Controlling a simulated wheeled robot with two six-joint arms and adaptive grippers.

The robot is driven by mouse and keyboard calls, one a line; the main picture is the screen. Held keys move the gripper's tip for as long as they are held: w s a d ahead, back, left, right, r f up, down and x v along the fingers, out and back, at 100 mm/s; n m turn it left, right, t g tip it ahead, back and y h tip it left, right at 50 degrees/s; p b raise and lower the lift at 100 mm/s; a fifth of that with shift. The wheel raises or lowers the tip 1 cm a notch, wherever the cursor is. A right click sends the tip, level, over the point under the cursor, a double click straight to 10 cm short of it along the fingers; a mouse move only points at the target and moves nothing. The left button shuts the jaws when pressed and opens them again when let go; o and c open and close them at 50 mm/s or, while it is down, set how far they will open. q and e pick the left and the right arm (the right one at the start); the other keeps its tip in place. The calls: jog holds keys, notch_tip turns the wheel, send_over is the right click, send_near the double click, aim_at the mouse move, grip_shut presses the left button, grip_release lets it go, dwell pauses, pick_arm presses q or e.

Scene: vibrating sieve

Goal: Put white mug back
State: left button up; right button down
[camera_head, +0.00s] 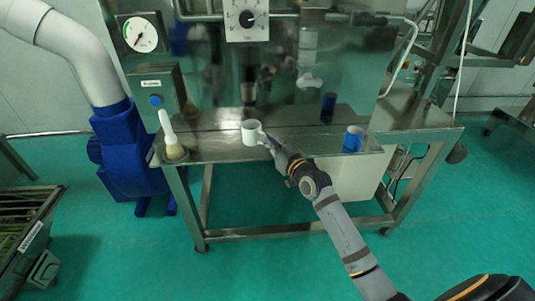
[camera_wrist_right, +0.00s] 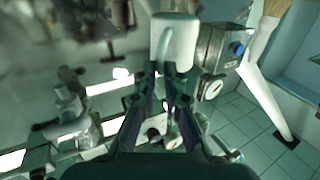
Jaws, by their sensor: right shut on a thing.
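A white mug (camera_head: 251,132) is at the front part of the steel table, upright, near the middle-left of the tabletop in the head view. My right gripper (camera_head: 270,143) reaches it from the right and is shut on it. In the right wrist view the white mug (camera_wrist_right: 175,40) sits at the fingertips of my right gripper (camera_wrist_right: 168,75), with its handle between the fingers. Whether the mug's base touches the table is hard to tell. My left gripper is in neither view.
A steel panel with a dial (camera_head: 246,20) stands behind. A blue blower (camera_head: 130,155) is at the left.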

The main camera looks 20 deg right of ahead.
jog(key=f, duration=0.1)
jog(key=w+f, duration=0.1)
jog(key=f, duration=0.1)
jog(key=w+f+b, duration=0.1)
jog(key=f, duration=0.1)
jog(key=shift+d+f, duration=0.1)
jog(key=shift+f, duration=0.1)
jog(key=shift+s, duration=0.1)
jog(key=shift+f, duration=0.2)
jog(key=c, duration=1.4)
grip_release()
jog(key=shift+c, duration=0.2)
